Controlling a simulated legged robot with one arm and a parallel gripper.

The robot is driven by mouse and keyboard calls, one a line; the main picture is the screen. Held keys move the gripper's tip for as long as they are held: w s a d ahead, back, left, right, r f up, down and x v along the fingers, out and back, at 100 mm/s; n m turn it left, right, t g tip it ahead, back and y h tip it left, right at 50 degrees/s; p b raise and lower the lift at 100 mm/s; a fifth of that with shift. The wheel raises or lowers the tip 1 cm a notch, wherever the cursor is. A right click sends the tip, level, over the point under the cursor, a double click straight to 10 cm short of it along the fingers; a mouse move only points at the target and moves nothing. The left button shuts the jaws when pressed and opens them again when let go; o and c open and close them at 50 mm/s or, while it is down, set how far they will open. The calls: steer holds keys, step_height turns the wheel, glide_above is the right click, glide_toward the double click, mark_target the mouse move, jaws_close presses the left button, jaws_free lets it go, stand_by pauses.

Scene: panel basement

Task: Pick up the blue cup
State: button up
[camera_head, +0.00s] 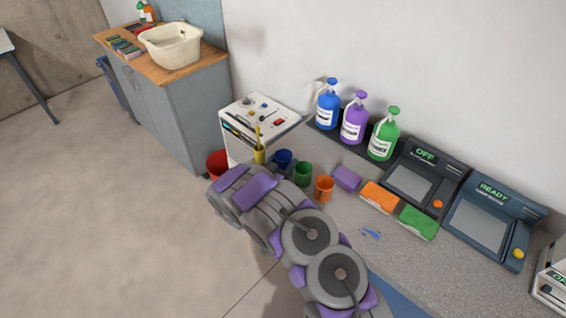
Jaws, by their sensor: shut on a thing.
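The blue cup (284,157) stands on the grey counter in a row of cups, between a yellow cup (259,154) and a green cup (303,174). My grey and purple arm runs from the bottom of the view up to just in front of the cups and hides part of the counter edge. I cannot make out my gripper's jaws. I see no finger around the blue cup, whose lower part is partly covered by my arm.
An orange cup (324,188) continues the row. Purple (346,178), orange (379,196) and green (418,221) sponges lie to the right. Bottles and two panels line the wall. A white box (237,149) stands behind the cups. Floor at left is clear.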

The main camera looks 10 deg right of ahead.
mark_target(283, 154)
steer(key=shift+r, duration=0.1)
steer(key=shift+r+p, duration=0.65)
steer(key=shift+r, duration=1.2)
steer(key=s+a+p, duration=0.1)
steer(key=s+a, duration=0.2)
steer(key=s, duration=0.4)
steer(key=s+a+r+p, duration=0.1)
steer(key=s+a, duration=0.2)
steer(key=s, duration=0.4)
steer(key=shift+s+a, duration=0.2)
steer(key=shift+a, duration=0.2)
steer(key=shift+r, duration=0.1)
